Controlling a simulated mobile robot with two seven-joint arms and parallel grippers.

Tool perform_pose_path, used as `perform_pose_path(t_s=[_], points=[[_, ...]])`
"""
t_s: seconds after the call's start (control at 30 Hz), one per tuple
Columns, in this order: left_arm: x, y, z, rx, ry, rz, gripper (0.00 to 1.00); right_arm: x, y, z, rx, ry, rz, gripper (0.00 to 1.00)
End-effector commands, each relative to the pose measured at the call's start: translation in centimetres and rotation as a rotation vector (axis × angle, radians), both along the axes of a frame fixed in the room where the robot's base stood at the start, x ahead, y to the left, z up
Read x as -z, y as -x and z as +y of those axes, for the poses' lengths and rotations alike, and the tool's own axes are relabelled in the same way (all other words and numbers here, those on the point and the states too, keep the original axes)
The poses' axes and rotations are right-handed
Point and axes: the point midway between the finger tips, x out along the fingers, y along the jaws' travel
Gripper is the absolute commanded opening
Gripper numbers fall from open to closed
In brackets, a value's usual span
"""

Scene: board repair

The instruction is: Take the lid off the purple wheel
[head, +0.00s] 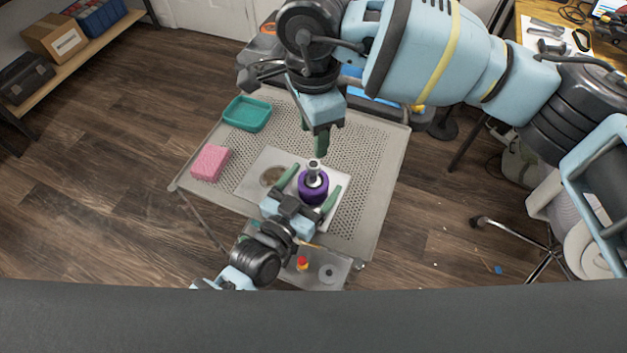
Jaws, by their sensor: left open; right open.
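The purple wheel (313,193) sits on a light plate (262,165) on the perforated table. A small grey metallic lid (314,166) with a knob-like top stands at the wheel's centre. My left gripper (312,182) is open, with its green fingers on either side of the wheel; I cannot tell whether they touch it. My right gripper (321,144) is above and just behind the lid, pointing down. Its fingers overlap in this view, and a small gap seems to separate them from the lid.
A teal tray (247,114) and a pink sponge-like block (210,162) lie on the left of the perforated table (384,165). A lower shelf (318,283) at the front holds a small red and yellow item (302,263) and a grey disc (327,273). The table's right side is clear.

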Motion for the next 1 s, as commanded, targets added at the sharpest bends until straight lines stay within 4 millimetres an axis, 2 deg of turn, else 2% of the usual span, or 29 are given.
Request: perform_pose_path(t_s=[0.37, 0.4, 1.0], points=[[-0.01, -0.55, -0.39, 0.000, 0.000, 0.000, 0.83, 0.01, 0.01, 0.01, 0.000, 0.000, 0.000, 0.46], [-0.01, -0.54, -0.38, 0.000, 0.000, 0.000, 0.81, 0.01, 0.01, 0.01, 0.000, 0.000, 0.000, 0.46], [0.01, -0.52, -0.34, 0.000, -0.001, 0.001, 0.02, 0.01, 0.00, 0.01, 0.009, 0.000, 0.000, 0.46]])
